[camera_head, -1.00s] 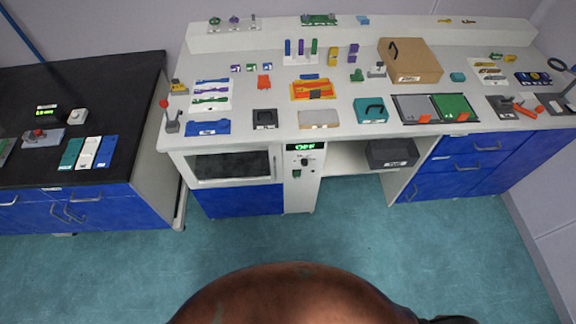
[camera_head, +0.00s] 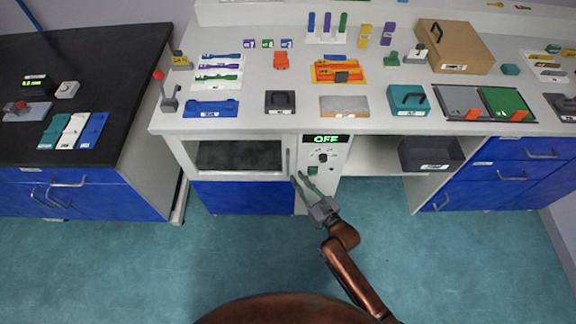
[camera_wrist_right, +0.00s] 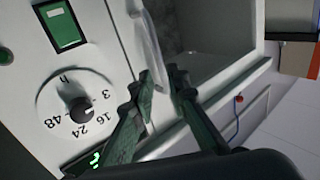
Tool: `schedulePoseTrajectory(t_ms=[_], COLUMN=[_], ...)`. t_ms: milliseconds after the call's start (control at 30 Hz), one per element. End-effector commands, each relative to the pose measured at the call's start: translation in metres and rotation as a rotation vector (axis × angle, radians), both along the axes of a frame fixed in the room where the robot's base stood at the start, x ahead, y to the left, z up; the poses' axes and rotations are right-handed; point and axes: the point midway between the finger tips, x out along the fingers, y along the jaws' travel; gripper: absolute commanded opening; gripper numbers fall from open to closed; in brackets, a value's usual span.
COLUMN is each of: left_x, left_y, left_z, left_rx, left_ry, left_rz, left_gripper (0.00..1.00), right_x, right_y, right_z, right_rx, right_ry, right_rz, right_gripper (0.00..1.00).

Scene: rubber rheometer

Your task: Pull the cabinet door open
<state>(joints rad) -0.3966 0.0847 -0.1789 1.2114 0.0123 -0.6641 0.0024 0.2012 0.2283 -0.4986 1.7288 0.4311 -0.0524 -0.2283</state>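The cabinet door (camera_head: 239,175) has a white frame and a dark window (camera_head: 238,156). It sits shut under the left part of the white bench. Its upright handle (camera_head: 289,161) is at its right edge, and the handle shows large in the right wrist view (camera_wrist_right: 150,42). My right gripper (camera_head: 298,177) is open at the lower part of the handle. In the wrist view its two green-grey fingers (camera_wrist_right: 160,73) are spread, with the handle's end near the gap between the tips. Whether they touch the handle I cannot tell. My left gripper is not in view.
A control panel (camera_head: 321,165) with a display reading OFF, a dial and a green switch stands right of the door. Right of it is an open shelf with a dark box (camera_head: 430,154). The bench top holds many small items. The floor (camera_head: 240,245) before the door is clear.

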Motion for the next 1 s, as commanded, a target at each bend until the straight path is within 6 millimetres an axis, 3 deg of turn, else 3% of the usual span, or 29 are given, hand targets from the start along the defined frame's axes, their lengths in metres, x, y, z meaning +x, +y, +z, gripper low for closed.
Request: schedulePoseTrajectory(t_ms=[300,500,833,1000], left_x=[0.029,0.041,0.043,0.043], left_y=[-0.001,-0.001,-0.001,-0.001], left_z=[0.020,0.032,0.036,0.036], left_rx=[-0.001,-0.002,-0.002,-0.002], left_ry=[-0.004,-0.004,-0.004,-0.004], left_rz=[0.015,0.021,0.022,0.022], left_gripper=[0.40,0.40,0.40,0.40], right_x=[0.040,0.057,0.060,0.060], right_y=[0.027,0.037,0.040,0.040], right_z=[-0.002,-0.002,0.000,0.000], right_rx=[0.001,0.001,0.000,0.000], right_ry=[0.002,0.003,0.002,0.002], right_rz=[0.000,-0.001,-0.001,-0.001], right_gripper=[0.15,0.15,0.15,0.04])
